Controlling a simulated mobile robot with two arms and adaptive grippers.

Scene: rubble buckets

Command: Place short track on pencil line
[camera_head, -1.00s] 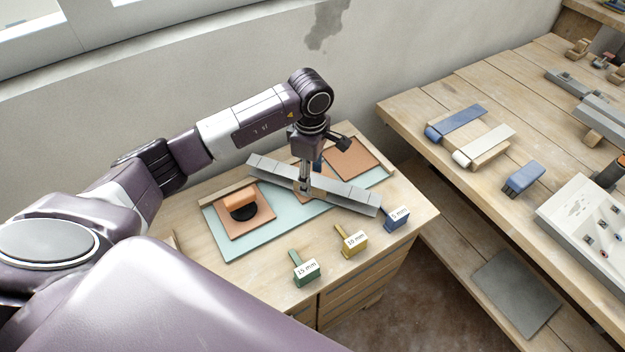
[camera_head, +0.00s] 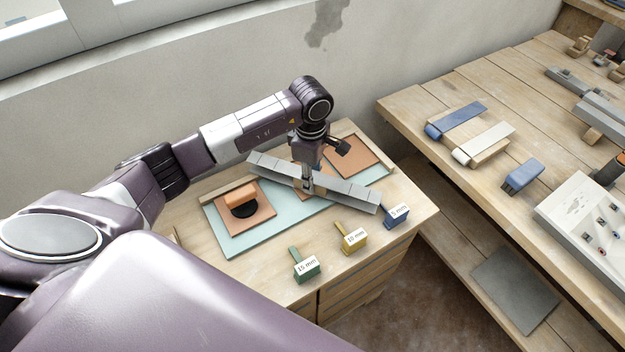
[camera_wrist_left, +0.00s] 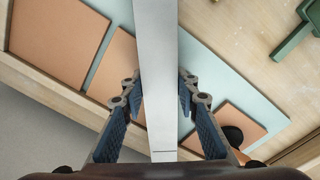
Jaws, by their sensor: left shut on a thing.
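A grey bar-shaped track (camera_head: 350,193) with cross seams lies diagonally over the mint board in the head view. My left gripper (camera_head: 308,186) points down and is shut on it near its middle. In the left wrist view the track (camera_wrist_left: 155,60) runs up between the two blue-padded fingers (camera_wrist_left: 160,95). Whether the track touches what is below it, I cannot tell. The mint board (camera_head: 235,243) carries several terracotta tiles, one with an orange-handled black tool (camera_head: 240,200) on it. No pencil line can be made out. My right gripper is not in view.
Green 15 mm (camera_head: 306,270), yellow 10 mm (camera_head: 353,239) and blue 5 mm (camera_head: 396,216) blocks stand along the table's front edge. A wooden strip (camera_head: 215,191) borders the board at the back. A second bench (camera_head: 450,105) with tools stands at right, across a gap.

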